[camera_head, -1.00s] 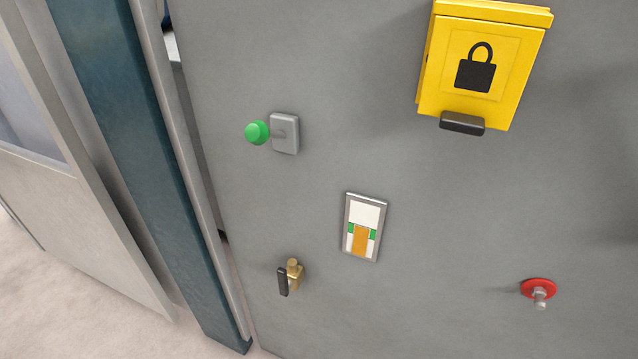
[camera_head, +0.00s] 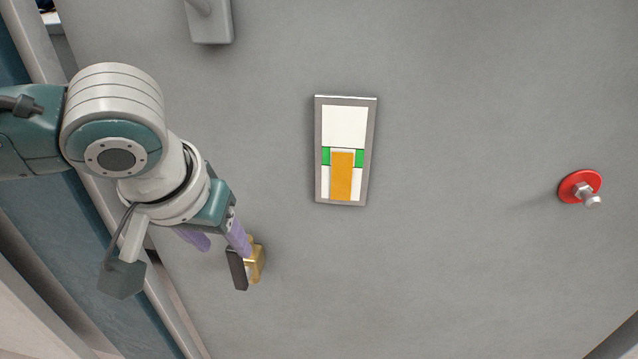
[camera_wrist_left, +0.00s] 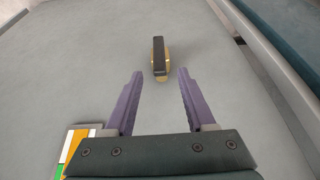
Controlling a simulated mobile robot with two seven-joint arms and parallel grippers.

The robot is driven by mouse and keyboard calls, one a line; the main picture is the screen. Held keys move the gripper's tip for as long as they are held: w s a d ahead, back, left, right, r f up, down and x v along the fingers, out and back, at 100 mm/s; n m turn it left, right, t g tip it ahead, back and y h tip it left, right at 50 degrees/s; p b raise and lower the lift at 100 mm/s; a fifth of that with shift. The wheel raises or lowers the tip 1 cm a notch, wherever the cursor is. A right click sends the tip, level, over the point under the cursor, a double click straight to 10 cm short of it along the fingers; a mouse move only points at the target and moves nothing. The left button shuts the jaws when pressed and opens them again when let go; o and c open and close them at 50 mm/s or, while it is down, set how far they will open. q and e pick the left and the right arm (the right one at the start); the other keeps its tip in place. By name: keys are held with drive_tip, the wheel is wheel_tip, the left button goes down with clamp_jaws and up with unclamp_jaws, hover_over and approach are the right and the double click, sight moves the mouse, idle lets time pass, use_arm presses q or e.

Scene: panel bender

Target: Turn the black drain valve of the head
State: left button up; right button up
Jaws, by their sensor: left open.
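The drain valve has a black lever handle (camera_head: 237,269) on a brass body (camera_head: 257,262), low on the grey panel. In the left wrist view the black handle (camera_wrist_left: 158,54) points along the picture's upright, with brass showing around and below it. My left gripper (camera_head: 214,240) is right by the valve in the head view, and one finger overlaps the valve's upper edge there. In the left wrist view my left gripper (camera_wrist_left: 158,74) has its two purple fingers wide apart, with the valve beyond and between their tips. Nothing is between the fingers. My right gripper is not in view.
A framed gauge plate (camera_head: 343,125) with white, green and orange areas is on the panel right of the valve. A red disc with a metal fitting (camera_head: 579,187) is farther right. A grey box (camera_head: 210,22) is above. The panel between is clear.

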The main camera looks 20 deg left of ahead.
sight(231, 255)
use_arm(q)
drive_tip(key=b+x, duration=0.2)
drive_tip(key=x, duration=0.4)
drive_tip(key=shift+w+f+b, duration=0.2)
drive_tip(key=shift+f+b, duration=0.15)
drive_tip(key=shift+b, duration=0.05)
drive_tip(key=shift+c, duration=0.2)
clamp_jaws()
idle(0.7)
